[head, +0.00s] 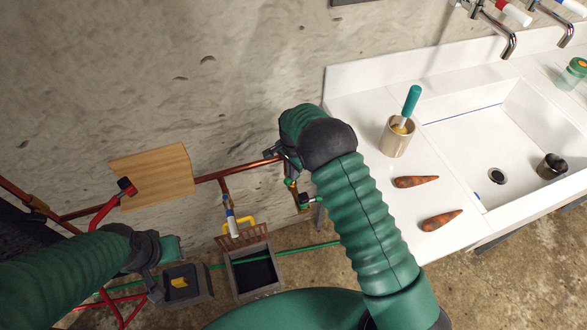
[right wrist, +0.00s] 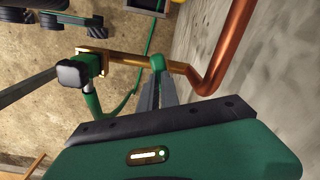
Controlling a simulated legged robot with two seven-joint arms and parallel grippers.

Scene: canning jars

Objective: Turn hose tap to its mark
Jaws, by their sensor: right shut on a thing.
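The hose tap (head: 304,200) is a brass fitting with green parts below the copper pipe, left of the white counter. In the right wrist view its brass body (right wrist: 130,59) runs across from the copper pipe to a green and black end piece. My right gripper (head: 291,172) is at the tap, partly hidden by my own wrist in the head view. In the right wrist view the gripper (right wrist: 157,82) is shut on the green tap handle (right wrist: 157,63). I cannot make out a mark. My left gripper (head: 153,287) hangs low at the left, its fingers unclear.
A copper pipe (head: 237,171) runs along the wall past a wooden board (head: 153,176). A grey bin (head: 255,272) stands below. The counter (head: 365,115) at right holds a beige cup (head: 397,138), two carrots (head: 416,181) and a sink (head: 505,130).

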